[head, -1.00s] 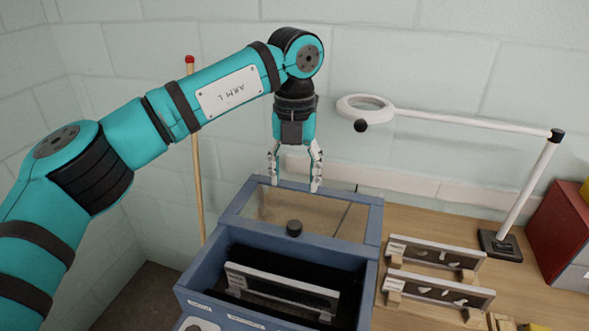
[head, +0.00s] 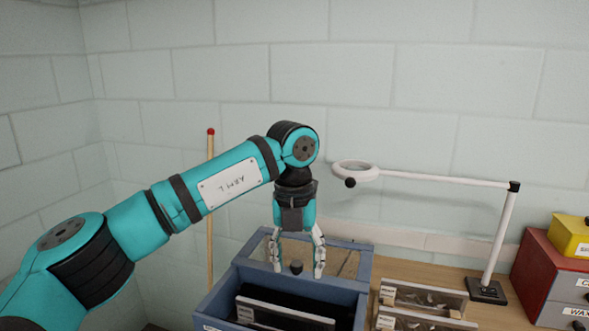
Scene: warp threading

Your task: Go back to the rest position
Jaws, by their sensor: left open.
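My left gripper (head: 297,268) hangs with its fingers pointing down over the back part of a blue box (head: 362,292). Its two white fingers are apart, with nothing held between them. The box's raised lid (head: 345,262), with a dark knob (head: 297,267), shows behind and between the fingers. A pale-framed panel (head: 268,315) lies inside the box, cut off by the lower picture edge. My right gripper is not in view.
A white ring lamp (head: 354,170) on a jointed stand rises at the right. Two framed racks (head: 424,296) lie on the wooden table beside the box. A red drawer cabinet (head: 535,265) bears a yellow box (head: 570,237). A wooden pole (head: 210,215) leans at the wall.

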